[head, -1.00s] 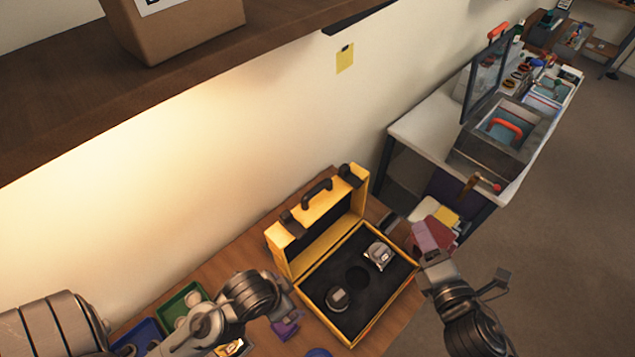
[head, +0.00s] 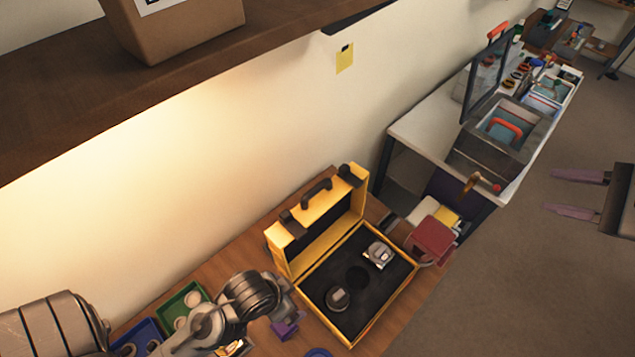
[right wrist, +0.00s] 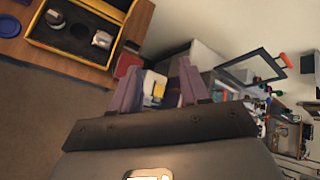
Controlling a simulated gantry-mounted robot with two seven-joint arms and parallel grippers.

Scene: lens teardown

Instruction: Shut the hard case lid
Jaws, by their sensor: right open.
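The yellow hard case stands on the wooden table with its lid (head: 345,196) raised at the back, against the wall side. The case base (head: 386,307) is lined with black foam and holds two silver-and-dark parts (head: 378,254) (head: 338,298), with an empty round recess between them. The case also shows at the top left of the right wrist view (right wrist: 112,12). My right gripper (head: 549,191) is open and empty over the floor, well right of the case. My left gripper (head: 290,326) is beside the case's front left; its opening is unclear.
A dark red box (head: 432,240) is close to the case's right corner. Green (head: 168,306) and blue (head: 135,334) trays lie left of my left gripper. A white bench (head: 415,130) with bins stands behind right. Open floor lies at the right.

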